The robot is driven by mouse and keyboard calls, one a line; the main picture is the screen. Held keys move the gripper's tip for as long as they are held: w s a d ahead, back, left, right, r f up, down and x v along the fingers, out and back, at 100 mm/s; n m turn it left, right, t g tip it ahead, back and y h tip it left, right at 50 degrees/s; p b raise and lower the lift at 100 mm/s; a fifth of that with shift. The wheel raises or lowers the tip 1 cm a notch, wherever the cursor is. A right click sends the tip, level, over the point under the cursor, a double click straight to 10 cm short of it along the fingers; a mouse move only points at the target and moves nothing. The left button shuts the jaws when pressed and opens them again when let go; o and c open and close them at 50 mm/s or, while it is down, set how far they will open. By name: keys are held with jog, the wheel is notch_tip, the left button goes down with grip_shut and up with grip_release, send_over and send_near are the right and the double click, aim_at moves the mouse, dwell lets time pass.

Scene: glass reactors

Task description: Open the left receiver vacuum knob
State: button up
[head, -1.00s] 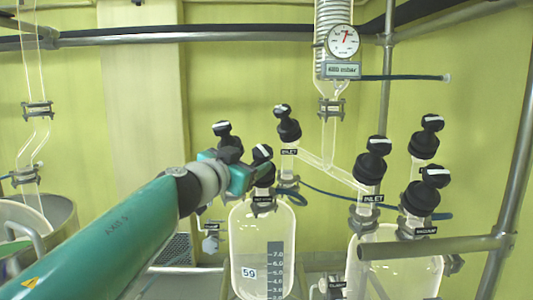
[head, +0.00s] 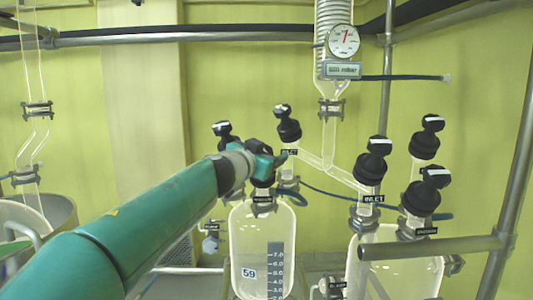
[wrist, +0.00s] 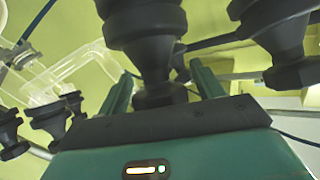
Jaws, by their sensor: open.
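The left receiver (head: 250,235) is a clear glass vessel with a volume scale and a "59" tag. Its vacuum knob (head: 262,182) is black and sits on the neck above a small black label. In the head view my gripper (head: 274,160) covers most of this knob, leaving only its lower part visible. In the wrist view a large black knob (wrist: 150,55) rises between the two teal fingers of my gripper (wrist: 163,80). The fingers are open, one on each side of its narrow lower part. I cannot tell whether they touch it.
The inlet knob (head: 288,130) stands just right of my gripper, and another black knob (head: 222,130) is close on its left. The right receiver (head: 395,265) carries several black knobs. A slanted glass tube (head: 335,174) and a dark hose run between.

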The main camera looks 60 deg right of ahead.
jog(key=shift+c, duration=0.5)
jog(key=c, duration=0.9)
jog(key=shift+n+t, duration=0.7)
jog(key=shift+t, duration=0.1)
jog(key=shift+w+n+t, duration=0.15)
jog(key=shift+n+t, duration=0.7)
jog(key=shift+t, duration=0.05)
jog(key=shift+w+n+t, duration=0.15)
jog(key=shift+n+t, duration=0.7)
jog(key=shift+t, duration=0.05)
jog(key=shift+w+a+n+t+y, duration=0.1)
jog(key=shift+w+n+t+y, duration=0.1)
jog(key=shift+n+t, duration=0.65)
jog(key=shift+w+n+t+y, duration=0.1)
jog(key=shift+n+t+y, duration=0.1)
jog(key=shift+n+t, duration=0.6)
jog(key=shift+w+a+n+t+y, duration=0.1)
jog(key=shift+n+t+y, duration=0.8)
jog(key=shift+n+t, duration=0.55)
jog(key=shift+w+a+n+t+y, duration=0.1)
jog(key=shift+n+t+y, duration=0.9)
jog(key=shift+n, duration=0.6)
